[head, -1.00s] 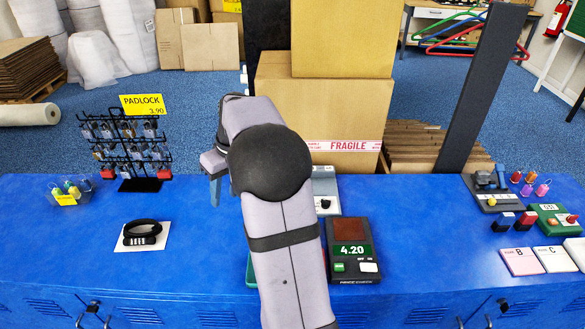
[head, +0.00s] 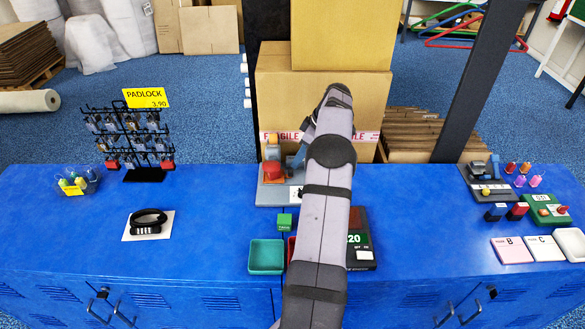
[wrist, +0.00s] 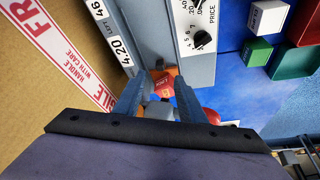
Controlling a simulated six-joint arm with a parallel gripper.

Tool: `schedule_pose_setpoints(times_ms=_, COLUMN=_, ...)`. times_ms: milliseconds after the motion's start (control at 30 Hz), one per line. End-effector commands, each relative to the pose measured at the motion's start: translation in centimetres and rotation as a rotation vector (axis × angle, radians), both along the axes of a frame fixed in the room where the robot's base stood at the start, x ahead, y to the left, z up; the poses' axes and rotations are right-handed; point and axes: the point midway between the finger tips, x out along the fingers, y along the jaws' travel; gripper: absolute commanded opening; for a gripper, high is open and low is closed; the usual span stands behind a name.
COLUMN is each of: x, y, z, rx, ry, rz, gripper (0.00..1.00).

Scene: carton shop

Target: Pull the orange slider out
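An orange part (head: 272,149), likely the slider, stands at the back of a grey device (head: 268,194) with a red part (head: 273,170) in front of it. My gripper (head: 293,160) is just right of the orange part, pointing down toward the device. In the wrist view, my two blue fingers (wrist: 160,95) are apart. Orange (wrist: 173,71) and red-orange pieces show beyond and between them, with a grey piece nearer. I cannot tell whether the fingers touch any of these. The device's panel (wrist: 192,30) carries dials and the word PRICE. My arm hides its right side.
A tall carton (head: 370,90) stands close behind the device. A green block (head: 284,222) and a teal tray (head: 266,257) lie in front. The price-check unit (head: 362,245) is partly behind my arm.

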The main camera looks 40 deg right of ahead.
Motion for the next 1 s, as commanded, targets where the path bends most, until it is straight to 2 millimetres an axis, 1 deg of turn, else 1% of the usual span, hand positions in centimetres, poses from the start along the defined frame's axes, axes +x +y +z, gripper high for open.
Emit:
schedule_pose_setpoints(times_ms=167, x=0.5, y=0.3, z=-1.2, rx=0.002, ry=0.002, rz=0.000, gripper=0.37)
schedule_pose_setpoints(times_ms=433, x=1.7, y=0.9, z=-4.4, rx=0.003, ry=0.002, rz=0.000, gripper=0.37)
schedule_pose_setpoints(times_ms=600, x=2.3, y=1.1, z=-5.9, rx=0.001, ry=0.001, rz=-0.001, gripper=0.37)
schedule_pose_setpoints(times_ms=767, x=2.6, y=1.2, z=-6.5, rx=0.001, ry=0.001, rz=-0.001, gripper=0.37)
schedule_pose_setpoints(times_ms=1000, x=2.6, y=1.2, z=-6.6, rx=0.000, ry=0.000, rz=-0.001, gripper=0.37)
